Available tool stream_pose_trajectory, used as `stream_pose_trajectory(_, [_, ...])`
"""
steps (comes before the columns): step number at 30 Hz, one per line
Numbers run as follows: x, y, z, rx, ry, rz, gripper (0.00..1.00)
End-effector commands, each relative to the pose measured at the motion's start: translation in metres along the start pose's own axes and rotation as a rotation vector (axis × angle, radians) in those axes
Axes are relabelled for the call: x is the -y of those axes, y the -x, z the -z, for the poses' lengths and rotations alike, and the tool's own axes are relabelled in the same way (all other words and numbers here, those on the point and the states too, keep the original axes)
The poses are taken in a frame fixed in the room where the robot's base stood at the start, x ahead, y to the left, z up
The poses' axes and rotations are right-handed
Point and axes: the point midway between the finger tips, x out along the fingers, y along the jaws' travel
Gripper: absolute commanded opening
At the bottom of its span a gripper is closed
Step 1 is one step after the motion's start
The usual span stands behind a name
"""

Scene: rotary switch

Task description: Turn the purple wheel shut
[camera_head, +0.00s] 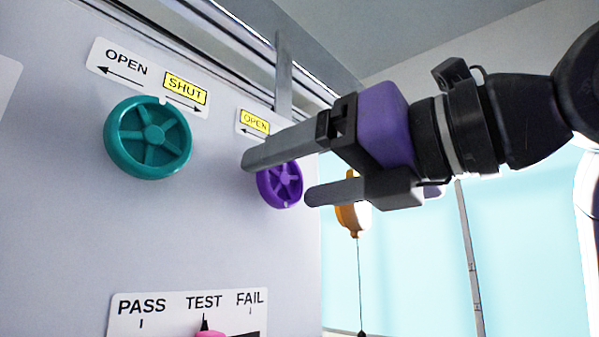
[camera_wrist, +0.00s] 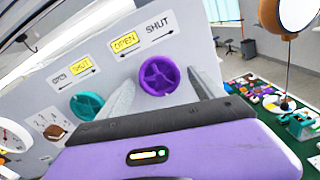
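The purple wheel (camera_head: 273,188) is a spoked handwheel on the pale panel, partly covered by my gripper in the head view. In the wrist view the purple wheel (camera_wrist: 158,75) shows nearly whole between the two fingers. In the head view the label's right part is hidden. My gripper (camera_head: 280,178) is open and empty, its fingers spread and pointing at the wheel. I cannot tell if they touch it. It also shows in the wrist view (camera_wrist: 160,85).
A teal wheel (camera_head: 147,138) with SHUT highlighted sits left of the purple one. A PASS/TEST/FAIL selector plate (camera_head: 140,310) is below. A green table with several items (camera_wrist: 272,100) stands right of the panel.

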Motion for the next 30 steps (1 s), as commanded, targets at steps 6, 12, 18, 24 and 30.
stream_pose_trajectory(6, [-0.0001, 0.0003, -0.0002, 0.000, 0.000, 0.000, 0.32])
stream_pose_trajectory(12, [0.0000, 0.0004, -0.0002, 0.000, -0.003, 0.000, 0.17])
stream_pose_trajectory(18, [0.0002, 0.0006, -0.0002, 0.001, -0.046, 0.001, 0.17])
stream_pose_trajectory(24, [-0.0001, 0.0006, 0.0000, 0.001, -0.159, 0.002, 0.17])
stream_pose_trajectory(30, [-0.0003, 0.0009, -0.0004, 0.002, -0.334, 0.002, 0.17])
